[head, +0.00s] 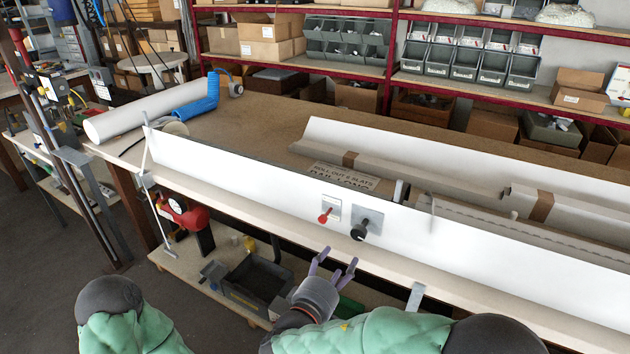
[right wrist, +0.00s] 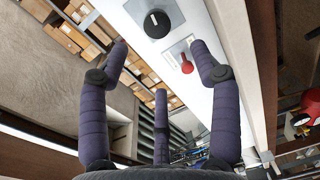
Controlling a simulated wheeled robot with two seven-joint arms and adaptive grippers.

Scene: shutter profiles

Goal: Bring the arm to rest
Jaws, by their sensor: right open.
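My right gripper (head: 334,262) is open and empty. It is in front of the long white panel, just below a red toggle switch (head: 325,216) and a black knob (head: 359,232). In the right wrist view the purple fingers of my right gripper (right wrist: 160,62) are spread apart. The black knob (right wrist: 157,23) and the red switch (right wrist: 186,63) show beyond them on the white panel (right wrist: 200,25). No finger is visibly closed on either control. My left gripper is out of view; only part of my green-sleeved left arm shows at the lower left.
The workbench (head: 262,108) carries a white roll (head: 140,110), a blue item (head: 197,103) and long cardboard packages (head: 385,155). A red tool (head: 184,215) and a dark bin (head: 255,283) are below the bench front. Shelves with grey bins (head: 465,58) stand behind.

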